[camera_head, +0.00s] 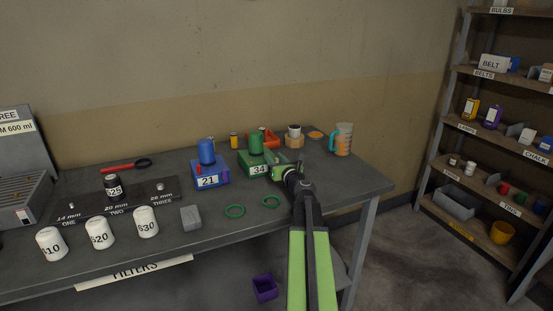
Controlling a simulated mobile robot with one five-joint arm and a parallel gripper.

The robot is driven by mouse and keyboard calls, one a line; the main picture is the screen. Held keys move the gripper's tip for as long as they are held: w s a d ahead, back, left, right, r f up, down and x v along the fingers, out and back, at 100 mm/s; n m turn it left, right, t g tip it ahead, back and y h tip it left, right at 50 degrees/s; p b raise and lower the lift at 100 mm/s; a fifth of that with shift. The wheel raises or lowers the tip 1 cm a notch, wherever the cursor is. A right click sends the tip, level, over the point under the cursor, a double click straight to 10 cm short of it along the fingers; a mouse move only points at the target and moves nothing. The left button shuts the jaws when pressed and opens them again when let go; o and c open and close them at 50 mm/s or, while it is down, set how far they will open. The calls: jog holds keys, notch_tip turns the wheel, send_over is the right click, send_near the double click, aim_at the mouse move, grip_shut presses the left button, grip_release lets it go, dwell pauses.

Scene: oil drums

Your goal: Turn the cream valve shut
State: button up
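I cannot clearly make out a cream valve. A green drum (256,143) stands on a green base marked 34 (250,161) near the middle of the bench. A blue drum (206,151) stands on a blue base marked 21 (210,182) to its left, with a small red part at the base's front. My gripper (279,171) is at the right front of the green base and hides part of it. Whether the gripper touches anything there, or is open or shut, is too small to tell.
A grey block (190,218) and white jars (146,222) stand left. A shelf rack (480,130) stands at right.

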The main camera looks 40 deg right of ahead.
jog(key=shift+s+d, duration=0.1)
jog(key=shift+c, duration=0.3)
jog(key=shift+d, duration=0.15)
grip_shut()
jog(key=shift+a+n, duration=0.25)
jog(key=shift+n, duration=0.45)
jog(key=shift+o, duration=0.3)
grip_release()
